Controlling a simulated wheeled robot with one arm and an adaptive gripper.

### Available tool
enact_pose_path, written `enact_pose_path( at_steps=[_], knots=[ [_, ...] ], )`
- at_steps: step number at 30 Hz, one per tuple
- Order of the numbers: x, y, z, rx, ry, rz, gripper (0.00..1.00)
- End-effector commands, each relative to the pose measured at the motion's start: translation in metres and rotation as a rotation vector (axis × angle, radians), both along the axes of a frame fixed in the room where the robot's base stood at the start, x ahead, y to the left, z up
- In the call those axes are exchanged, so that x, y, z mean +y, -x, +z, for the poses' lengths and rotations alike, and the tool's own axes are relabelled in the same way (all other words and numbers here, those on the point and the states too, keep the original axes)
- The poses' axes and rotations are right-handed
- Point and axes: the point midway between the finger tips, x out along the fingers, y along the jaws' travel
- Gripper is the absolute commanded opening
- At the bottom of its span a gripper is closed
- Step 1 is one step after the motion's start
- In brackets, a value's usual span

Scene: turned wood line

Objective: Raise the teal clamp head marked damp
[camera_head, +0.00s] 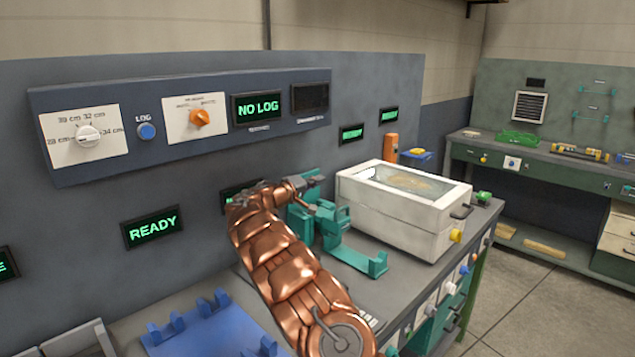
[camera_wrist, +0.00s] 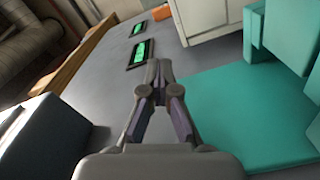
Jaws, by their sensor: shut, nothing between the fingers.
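My gripper (camera_head: 313,208) is at the clamp's upper back part, at the end of my copper arm, which hides some of the teal. In the wrist view my gripper (camera_wrist: 154,66) is shut and empty, its fingertips together. There a broad teal surface (camera_wrist: 240,115) lies just right of the fingers. Whether they touch is unclear.
A white box (camera_head: 405,237) with a clear window stands right of the clamp. A blue fixture (camera_head: 215,335) lies at the lower left.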

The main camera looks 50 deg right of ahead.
Motion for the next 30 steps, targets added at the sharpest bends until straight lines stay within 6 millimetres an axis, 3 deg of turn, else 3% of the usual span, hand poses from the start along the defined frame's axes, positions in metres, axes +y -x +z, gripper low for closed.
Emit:
enact_pose_path(
  at_steps=[9, 20, 30],
  knots=[
    [0.0000, 0.0000, 0.0001, 0.000, 0.000, 0.000, 0.01],
    [0.0000, 0.0000, 0.0001, 0.000, 0.000, 0.000, 0.39],
    [0.0014, -0.0003, 0.0003, 0.000, 0.000, 0.000, 0.39]
  ],
)
